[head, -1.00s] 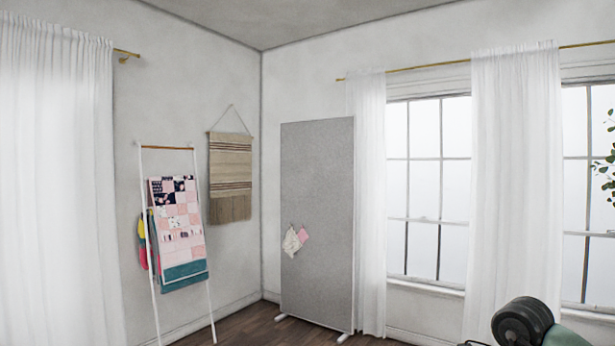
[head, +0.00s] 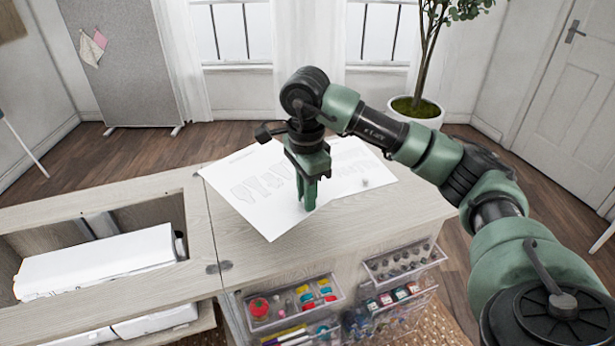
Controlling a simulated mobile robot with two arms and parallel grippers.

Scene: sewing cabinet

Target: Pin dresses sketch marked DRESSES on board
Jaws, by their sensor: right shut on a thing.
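The dresses sketch (head: 272,220) is a white sheet with faint grey dress drawings, lying on the cabinet top (head: 410,208) in the head view. Its lettering is too small to read. My right gripper (head: 308,205) points down at the sheet's front edge and is shut on it. The arm and gripper hide part of the drawings. A small pale round thing (head: 364,183) sits at the sheet's right side; I cannot tell if it is a pin. The grey board (head: 125,75) stands upright at the back left, with two fabric scraps (head: 93,45) on it. My left gripper is not in view.
An open well on the left holds a white sewing machine (head: 95,262). Clear bins (head: 292,302) of sewing supplies hang on the cabinet's front. A potted plant (head: 418,108) stands behind to the right. Wooden floor (head: 140,150) lies open between cabinet and board.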

